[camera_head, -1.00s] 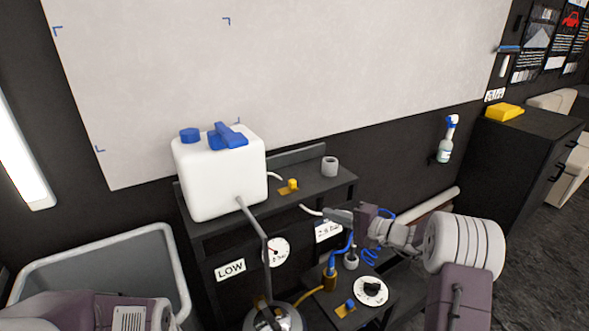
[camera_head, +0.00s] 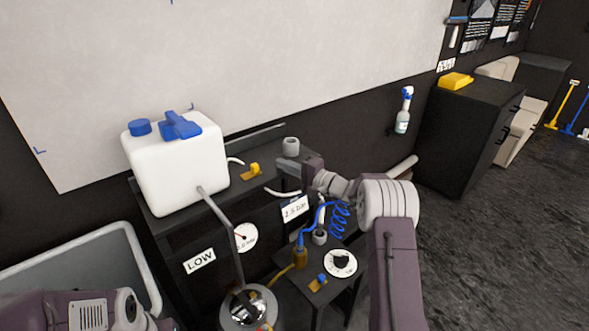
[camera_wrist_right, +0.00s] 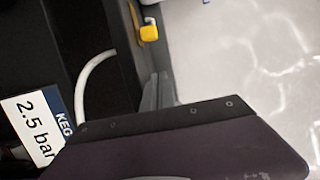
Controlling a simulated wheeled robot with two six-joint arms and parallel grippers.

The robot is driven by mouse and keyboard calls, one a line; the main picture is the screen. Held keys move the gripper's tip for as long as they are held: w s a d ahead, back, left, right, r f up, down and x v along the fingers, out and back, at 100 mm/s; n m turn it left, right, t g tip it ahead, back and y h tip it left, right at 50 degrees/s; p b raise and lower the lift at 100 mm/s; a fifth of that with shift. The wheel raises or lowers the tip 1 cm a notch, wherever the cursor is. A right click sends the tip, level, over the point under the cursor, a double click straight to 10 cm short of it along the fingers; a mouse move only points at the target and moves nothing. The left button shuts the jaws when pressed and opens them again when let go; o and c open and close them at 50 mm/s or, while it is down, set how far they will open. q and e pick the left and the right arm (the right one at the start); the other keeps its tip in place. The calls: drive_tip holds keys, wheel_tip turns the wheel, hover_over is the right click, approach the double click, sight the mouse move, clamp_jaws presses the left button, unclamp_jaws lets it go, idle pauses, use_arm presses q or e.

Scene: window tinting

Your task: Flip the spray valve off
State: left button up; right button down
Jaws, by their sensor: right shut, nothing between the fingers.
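A small valve with a yellow handle (camera_head: 252,170) sits on the dark shelf beside the white tank. It also shows near the top of the right wrist view (camera_wrist_right: 148,33). A second small valve with a blue handle (camera_head: 321,280) is on the lower stand. No label that I can read says which is the spray valve. My right gripper (camera_head: 284,169) is shut and empty at the shelf's front edge, just right of the yellow handle and apart from it. Its fingers (camera_wrist_right: 158,92) also show in the wrist view. My left gripper is out of view.
The white tank (camera_head: 178,165) with a blue cap stands left of the yellow valve. A grey cup (camera_head: 291,147) stands behind my right gripper. Below are a pressure gauge (camera_head: 245,238), a dial (camera_head: 341,263), a metal keg (camera_head: 248,308) and a coiled blue hose (camera_head: 340,218).

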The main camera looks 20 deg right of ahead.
sight(268, 172)
drive_tip(key=shift+w+a, duration=0.95)
drive_tip(key=shift+a, duration=0.3)
drive_tip(key=shift+s+a, duration=0.25)
drive_tip(key=shift+a, duration=0.25)
drive_tip(key=shift+s+a, duration=0.25)
drive_tip(key=shift+a, duration=0.25)
drive_tip(key=shift+s+a, duration=0.2)
drive_tip(key=shift+a, duration=0.15)
